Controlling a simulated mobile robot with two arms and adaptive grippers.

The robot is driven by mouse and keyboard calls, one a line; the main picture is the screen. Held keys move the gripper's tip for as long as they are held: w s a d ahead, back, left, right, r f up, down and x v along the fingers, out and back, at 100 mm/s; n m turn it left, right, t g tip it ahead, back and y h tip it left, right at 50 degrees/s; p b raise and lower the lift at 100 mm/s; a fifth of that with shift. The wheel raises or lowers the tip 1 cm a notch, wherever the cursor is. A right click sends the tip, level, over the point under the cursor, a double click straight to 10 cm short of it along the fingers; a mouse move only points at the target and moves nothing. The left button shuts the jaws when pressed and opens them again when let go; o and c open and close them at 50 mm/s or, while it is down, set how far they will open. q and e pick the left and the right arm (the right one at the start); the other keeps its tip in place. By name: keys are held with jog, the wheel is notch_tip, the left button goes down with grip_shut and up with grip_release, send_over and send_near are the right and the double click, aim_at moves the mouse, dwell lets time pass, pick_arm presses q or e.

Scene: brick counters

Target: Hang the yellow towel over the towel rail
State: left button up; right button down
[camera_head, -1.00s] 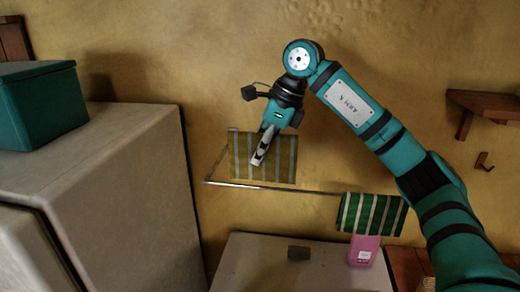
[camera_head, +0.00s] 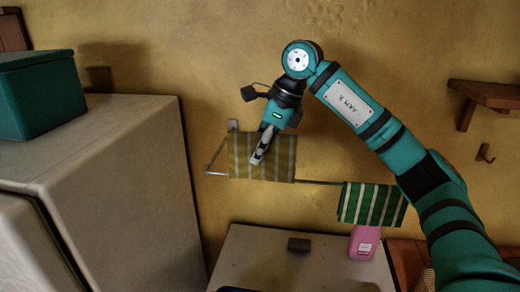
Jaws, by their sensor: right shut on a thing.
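The yellow towel (camera_head: 280,165), with pale stripes, is spread out against the wall side in the head view. My right gripper (camera_head: 257,157) is in front of it and shut on it, pointing down and left. The towel rail (camera_head: 318,183) runs along the wall, with its left end (camera_head: 213,172) showing beside the towel. The towel's lower edge overlaps the rail's line and hides that stretch of rail. I cannot tell whether the towel rests on the rail. My left gripper is out of view.
A green striped towel (camera_head: 370,204) hangs on the rail's right part. Below are a counter (camera_head: 260,262), a dark block (camera_head: 299,244) and a pink container (camera_head: 362,245). A pale cabinet (camera_head: 120,160) with a teal box (camera_head: 40,95) stands left. A wooden shelf (camera_head: 488,93) and hook (camera_head: 485,153) are right.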

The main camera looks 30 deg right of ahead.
jog(key=shift+f, duration=0.15)
notch_tip(320, 180, down, 10)
jog(key=b, duration=0.7)
dwell(2.4)
dwell(0.3)
jog(key=c, duration=0.6)
grip_release()
jog(key=shift+r+p, duration=3.8)
jog(key=shift+r, duration=0.8)
